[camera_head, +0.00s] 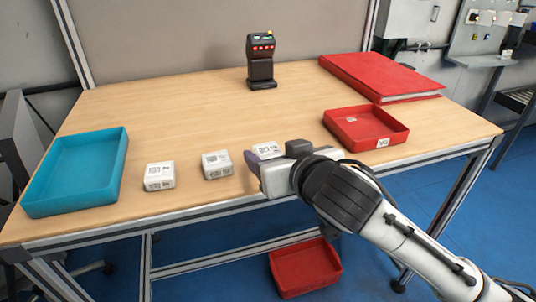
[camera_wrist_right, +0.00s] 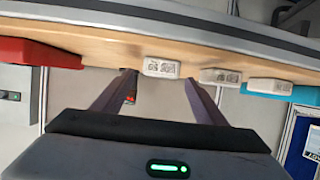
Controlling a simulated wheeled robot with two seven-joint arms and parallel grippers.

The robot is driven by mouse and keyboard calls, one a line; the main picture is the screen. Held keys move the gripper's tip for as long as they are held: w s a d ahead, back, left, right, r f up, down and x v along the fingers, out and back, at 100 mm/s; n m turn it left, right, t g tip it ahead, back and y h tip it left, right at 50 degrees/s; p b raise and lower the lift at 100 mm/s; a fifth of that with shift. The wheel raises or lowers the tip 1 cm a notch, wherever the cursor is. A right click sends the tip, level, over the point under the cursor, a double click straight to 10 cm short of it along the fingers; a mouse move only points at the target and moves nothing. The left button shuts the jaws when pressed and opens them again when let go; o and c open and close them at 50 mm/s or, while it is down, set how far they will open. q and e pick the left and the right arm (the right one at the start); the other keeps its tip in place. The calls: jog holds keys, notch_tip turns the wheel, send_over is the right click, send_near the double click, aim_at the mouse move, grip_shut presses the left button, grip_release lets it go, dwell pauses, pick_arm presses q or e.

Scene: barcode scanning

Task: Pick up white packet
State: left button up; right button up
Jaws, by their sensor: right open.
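Three small white packets with printed labels stand in a row near the table's front edge. The left packet (camera_head: 160,176) and the middle packet (camera_head: 216,165) are fully clear of my gripper. The right packet (camera_head: 268,149) is partly hidden behind my right gripper (camera_head: 268,158). In the right wrist view, that packet (camera_wrist_right: 161,67) appears between the tips of my open right gripper (camera_wrist_right: 159,76). I cannot tell whether the fingers touch it. The middle packet (camera_wrist_right: 220,76) and left packet (camera_wrist_right: 270,86) show beyond. My left gripper is out of view.
A blue tray (camera_head: 35,196) stands at the table's left, a red tray (camera_head: 399,133) at the right. A red binder (camera_head: 375,72) lies behind it. A dark scanner (camera_head: 261,68) stands at the back. Another red bin (camera_head: 318,287) is on the floor. The table's middle is clear.

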aim_at(267, 148)
jog(key=shift+x, duration=2.4)
jog(key=shift+r, duration=0.1)
jog(key=c, duration=1.2)
